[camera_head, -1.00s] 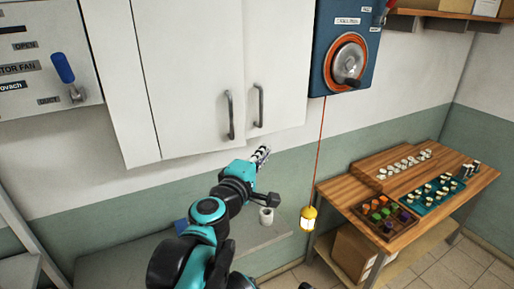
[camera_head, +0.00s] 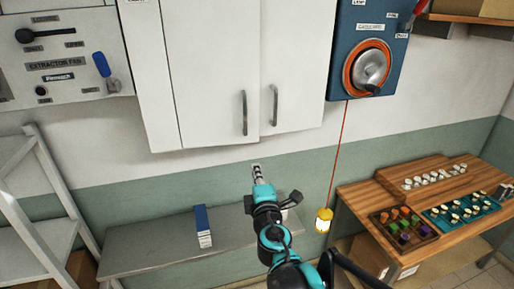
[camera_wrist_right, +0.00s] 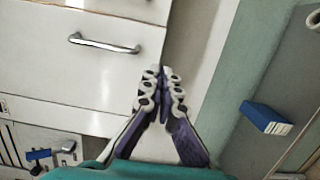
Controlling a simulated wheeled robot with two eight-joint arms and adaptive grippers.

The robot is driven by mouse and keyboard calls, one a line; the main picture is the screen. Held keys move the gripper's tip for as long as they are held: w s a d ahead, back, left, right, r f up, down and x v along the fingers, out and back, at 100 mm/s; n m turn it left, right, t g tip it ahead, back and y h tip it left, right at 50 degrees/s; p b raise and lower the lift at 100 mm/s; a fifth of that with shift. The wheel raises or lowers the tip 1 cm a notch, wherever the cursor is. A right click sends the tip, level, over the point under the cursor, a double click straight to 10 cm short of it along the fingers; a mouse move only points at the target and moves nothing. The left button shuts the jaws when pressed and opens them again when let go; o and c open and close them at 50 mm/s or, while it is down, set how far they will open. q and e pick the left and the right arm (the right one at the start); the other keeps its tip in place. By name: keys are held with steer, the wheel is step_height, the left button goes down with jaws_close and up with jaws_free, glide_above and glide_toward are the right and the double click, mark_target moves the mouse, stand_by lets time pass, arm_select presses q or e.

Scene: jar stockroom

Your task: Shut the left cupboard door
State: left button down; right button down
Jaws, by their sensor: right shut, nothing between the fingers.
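The white wall cupboard has a left door (camera_head: 215,75) and a right door (camera_head: 293,60), each with a grey handle near the middle seam. The left door looks flush or nearly flush with the right one; I cannot tell if a small gap remains. My right gripper (camera_head: 257,170) is shut and empty, just below the left door's bottom edge in the head view. In the right wrist view its fingertips (camera_wrist_right: 162,75) overlap the lower edge of the left door (camera_wrist_right: 85,70), with the left handle (camera_wrist_right: 105,44) to their upper left; contact is unclear. My left gripper is out of view.
An extractor fan panel (camera_head: 58,65) is left of the cupboard, a blue box with a dial (camera_head: 352,30) right.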

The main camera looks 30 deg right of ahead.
mark_target(249, 142)
steer(key=x, duration=1.4)
steer(key=shift+p, duration=0.4)
steer(key=shift+a, duration=0.1)
steer(key=b+x, duration=0.1)
steer(key=x, duration=0.2)
steer(key=shift+w+d+f+b, duration=0.1)
steer(key=shift+w+d+b, duration=0.15)
steer(key=shift+b, duration=0.05)
steer(key=shift+w+d, duration=0.1)
steer(key=shift+w, duration=0.1)
steer(key=shift+s+r, duration=0.15)
steer(key=shift+r, duration=0.1)
steer(key=shift+f, duration=0.1)
